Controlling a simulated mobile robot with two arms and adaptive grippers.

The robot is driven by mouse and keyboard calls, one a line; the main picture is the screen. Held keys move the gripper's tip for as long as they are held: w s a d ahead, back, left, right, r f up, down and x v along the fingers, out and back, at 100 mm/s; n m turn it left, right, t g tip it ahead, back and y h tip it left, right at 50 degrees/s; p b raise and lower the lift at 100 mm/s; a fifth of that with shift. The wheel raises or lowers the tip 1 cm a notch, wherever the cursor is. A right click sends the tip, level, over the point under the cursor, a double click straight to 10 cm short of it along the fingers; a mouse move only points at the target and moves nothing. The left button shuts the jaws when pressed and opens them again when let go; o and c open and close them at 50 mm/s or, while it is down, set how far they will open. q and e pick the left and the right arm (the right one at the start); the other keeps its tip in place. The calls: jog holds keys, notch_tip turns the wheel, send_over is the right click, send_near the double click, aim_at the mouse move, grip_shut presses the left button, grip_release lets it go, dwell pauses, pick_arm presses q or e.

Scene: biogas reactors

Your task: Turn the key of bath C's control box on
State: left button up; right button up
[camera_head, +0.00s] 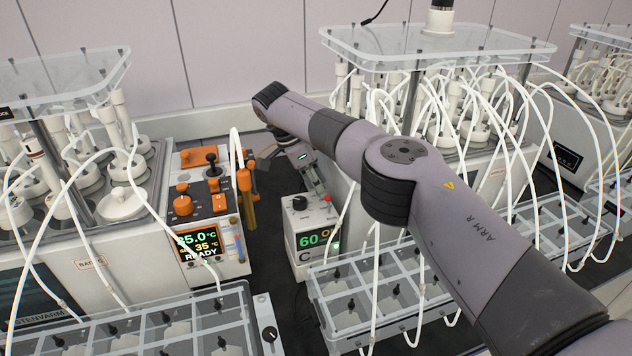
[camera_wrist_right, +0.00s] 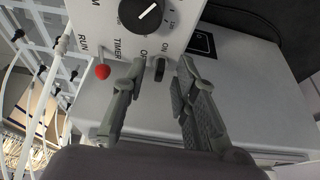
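Bath C's control box (camera_head: 318,228) stands in the gap between two baths, with a green readout near 60 and the letter C on its front. In the right wrist view its white panel (camera_wrist_right: 112,22) fills the top. The small dark key (camera_wrist_right: 160,68) is there, beside the ON and OFF lettering; I cannot tell which one it points to. My right gripper (camera_wrist_right: 161,78) is open, one finger on each side of the key, with small gaps visible. In the head view my right gripper (camera_head: 311,184) is just above the box and hides the key. My left gripper is out of view.
The left bath's orange-trimmed controller (camera_head: 209,215) stands close on the left. White tubes (camera_head: 378,260) and a clear-lidded tray (camera_head: 350,305) crowd the right and front.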

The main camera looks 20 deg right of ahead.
notch_tip(320, 180, up, 10)
dwell(0.6)
